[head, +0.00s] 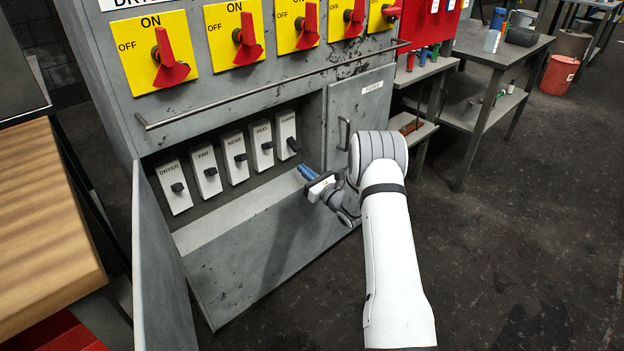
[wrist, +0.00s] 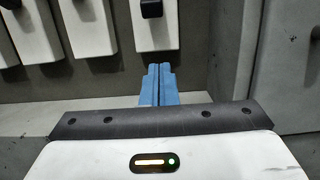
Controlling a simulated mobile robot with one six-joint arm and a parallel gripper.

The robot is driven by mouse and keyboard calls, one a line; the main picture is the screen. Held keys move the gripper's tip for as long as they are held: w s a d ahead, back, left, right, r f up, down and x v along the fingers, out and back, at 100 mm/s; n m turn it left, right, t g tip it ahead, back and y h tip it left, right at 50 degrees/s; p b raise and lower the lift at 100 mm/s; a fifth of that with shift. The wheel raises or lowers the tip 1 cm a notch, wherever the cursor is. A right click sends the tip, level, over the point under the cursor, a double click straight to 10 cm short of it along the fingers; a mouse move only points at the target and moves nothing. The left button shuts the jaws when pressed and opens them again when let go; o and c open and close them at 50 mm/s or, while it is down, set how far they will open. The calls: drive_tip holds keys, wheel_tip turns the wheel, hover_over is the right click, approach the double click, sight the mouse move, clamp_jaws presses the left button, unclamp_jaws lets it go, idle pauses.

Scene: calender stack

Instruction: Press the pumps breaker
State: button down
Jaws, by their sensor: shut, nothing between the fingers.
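The pumps breaker (head: 286,128) is the rightmost of a row of white breakers in the open lower compartment of the grey cabinet. Its label is small but appears to read PUMPS, and its black toggle (head: 292,144) sticks out low on its face. In the wrist view the lower part of this breaker (wrist: 155,35) stands ahead, with its toggle (wrist: 151,9) at the top edge. My gripper (head: 305,171) has blue fingers, shut and empty, below and slightly right of the breaker. The fingertips (wrist: 159,68) point at its lower end; contact cannot be told.
Breakers labelled DRYER (head: 174,187), FAR, NEAR and REEL stand to the left. A handrail (head: 270,85) runs above the compartment. A closed door with a handle (head: 344,134) is at the right; an open door panel (head: 160,265) hangs at the left.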

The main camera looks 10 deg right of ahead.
sight(293, 144)
drive_tip(key=x, duration=0.4)
drive_tip(key=shift+f+b, duration=0.1)
drive_tip(key=shift+b, duration=0.3)
drive_tip(key=r, duration=0.2)
drive_tip(key=s+r, duration=0.1)
drive_tip(key=shift+d+b, duration=0.3)
drive_tip(key=shift+s+d+r, duration=0.15)
drive_tip(key=shift+r, duration=0.3)
